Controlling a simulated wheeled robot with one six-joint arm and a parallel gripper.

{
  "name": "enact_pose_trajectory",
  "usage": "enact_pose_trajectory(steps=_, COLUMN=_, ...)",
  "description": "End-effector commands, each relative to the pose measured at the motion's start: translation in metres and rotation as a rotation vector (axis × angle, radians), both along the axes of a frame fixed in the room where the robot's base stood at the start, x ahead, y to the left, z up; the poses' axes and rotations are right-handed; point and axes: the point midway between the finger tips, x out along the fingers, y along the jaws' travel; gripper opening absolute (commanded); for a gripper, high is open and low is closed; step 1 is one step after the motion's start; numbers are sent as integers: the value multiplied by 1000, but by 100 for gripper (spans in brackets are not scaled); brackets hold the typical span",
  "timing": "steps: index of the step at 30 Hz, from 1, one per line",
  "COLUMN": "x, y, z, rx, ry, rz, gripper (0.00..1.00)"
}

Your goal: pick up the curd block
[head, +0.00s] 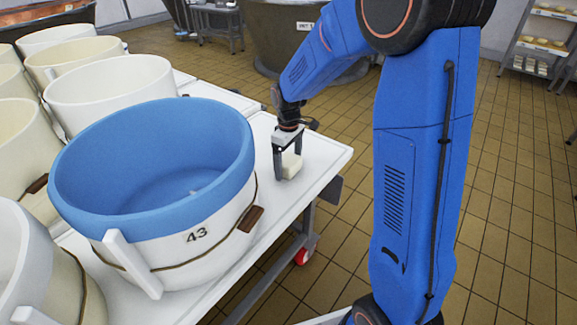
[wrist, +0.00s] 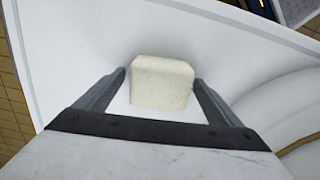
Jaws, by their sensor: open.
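The curd block (head: 291,165) is a small cream-white cube on the white table top, near the table's right corner. In the wrist view the curd block (wrist: 162,82) sits between the two fingertips. My gripper (head: 289,176) points down over the block, with one finger on either side of it. In the wrist view my gripper (wrist: 160,82) is open, and a narrow gap shows on each side of the block. The block rests on the table surface.
A large white bucket marked 43 with a blue lining (head: 150,150) stands left of my gripper. Several other white buckets (head: 110,85) crowd the left side. The white table (head: 325,160) ends just right of the block. Tiled floor (head: 510,200) lies beyond.

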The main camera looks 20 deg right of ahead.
Motion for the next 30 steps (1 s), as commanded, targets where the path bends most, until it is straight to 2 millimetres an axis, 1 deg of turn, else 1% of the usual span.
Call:
enact_pose_trajectory(steps=7, x=0, y=0, z=-2, rx=0, ry=0, rz=0, gripper=88)
enact_pose_trajectory(steps=8, x=0, y=0, z=-2, rx=0, ry=0, rz=0, gripper=84)
enact_pose_trajectory(steps=9, x=0, y=0, z=-2, rx=0, ry=0, rz=0, gripper=74)
enact_pose_trajectory(steps=11, x=0, y=0, z=-1, rx=0, ry=0, rz=0, gripper=60)
enact_pose_trajectory(steps=12, x=0, y=0, z=-1, rx=0, ry=0, rz=0, gripper=50)
enact_pose_trajectory(steps=14, x=0, y=0, z=-1, rx=0, ry=0, rz=0, gripper=36)
enact_pose_trajectory(steps=15, x=0, y=0, z=-1, rx=1, ry=-1, rz=0, gripper=34)
enact_pose_trajectory(steps=23, x=0, y=0, z=2, rx=0, ry=-1, rz=0, gripper=34)
enact_pose_trajectory(steps=26, x=1, y=0, z=11, rx=0, ry=-1, rz=0, gripper=34)
enact_pose_trajectory(steps=30, x=1, y=0, z=36, rx=0, ry=-5, rz=0, gripper=34)
